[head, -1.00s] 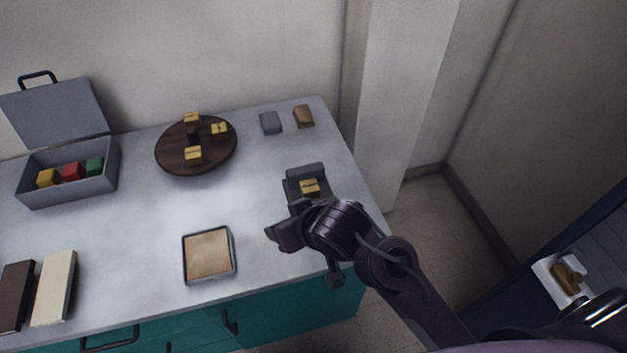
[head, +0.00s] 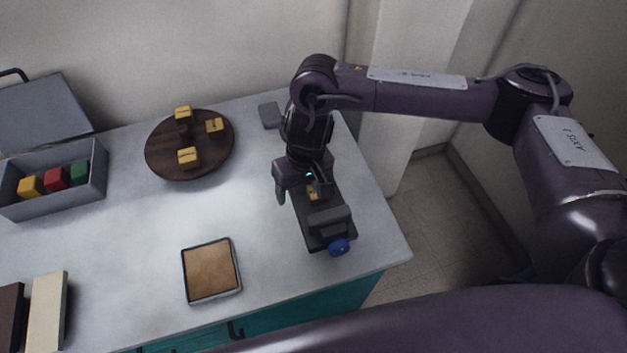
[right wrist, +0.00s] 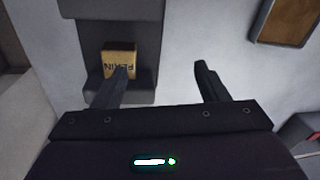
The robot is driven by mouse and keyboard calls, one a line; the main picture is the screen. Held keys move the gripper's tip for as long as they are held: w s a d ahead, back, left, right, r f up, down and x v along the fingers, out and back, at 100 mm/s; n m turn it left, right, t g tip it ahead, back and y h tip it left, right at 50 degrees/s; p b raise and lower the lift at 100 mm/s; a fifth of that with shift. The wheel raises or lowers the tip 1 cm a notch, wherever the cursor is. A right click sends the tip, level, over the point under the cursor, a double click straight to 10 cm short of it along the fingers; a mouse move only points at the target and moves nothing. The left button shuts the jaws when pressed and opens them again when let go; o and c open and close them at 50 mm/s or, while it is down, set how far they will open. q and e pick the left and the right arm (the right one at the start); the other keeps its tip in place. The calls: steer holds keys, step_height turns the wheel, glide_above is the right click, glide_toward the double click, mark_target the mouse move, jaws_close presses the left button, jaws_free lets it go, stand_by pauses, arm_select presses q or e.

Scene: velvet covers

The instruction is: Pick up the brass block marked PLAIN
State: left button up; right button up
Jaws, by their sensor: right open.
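A small yellow brass block (head: 313,193) sits between the grey jaws of a dark vise (head: 325,232) near the counter's right end. In the right wrist view the block (right wrist: 117,54) carries dark lettering, upside down there and partly covered by a finger; I cannot read it surely. Three similar brass blocks stand on a round dark wooden turntable (head: 160,160); their labels are too small to read. My right gripper (head: 301,194) points down at the vise, open and empty. In the right wrist view its left finger overlaps the block, and the gap (right wrist: 161,72) lies to the block's right. My left gripper is out of view.
The vise has a blue knob (head: 339,247) at its front. A framed tan tray (head: 210,271) lies left of it. A grey box (head: 58,197) with coloured blocks stands at far left. A grey block (head: 270,115) lies behind my arm. The counter's middle is clear.

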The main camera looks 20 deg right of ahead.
mark_target(314, 200)
steer(key=shift+m+h, duration=0.7)
steer(key=shift+m, duration=0.2)
steer(key=d, duration=0.1)
steer(key=w+d, duration=0.1)
steer(key=d, duration=0.1)
steer(key=w+d+r, duration=0.1)
steer(key=shift+d, duration=0.35)
steer(key=shift+s+d+f, duration=0.1)
steer(key=shift+d+f, duration=0.1)
steer(key=shift+a+f, duration=0.2)
steer(key=shift+f, duration=3.25)
jaws_close()
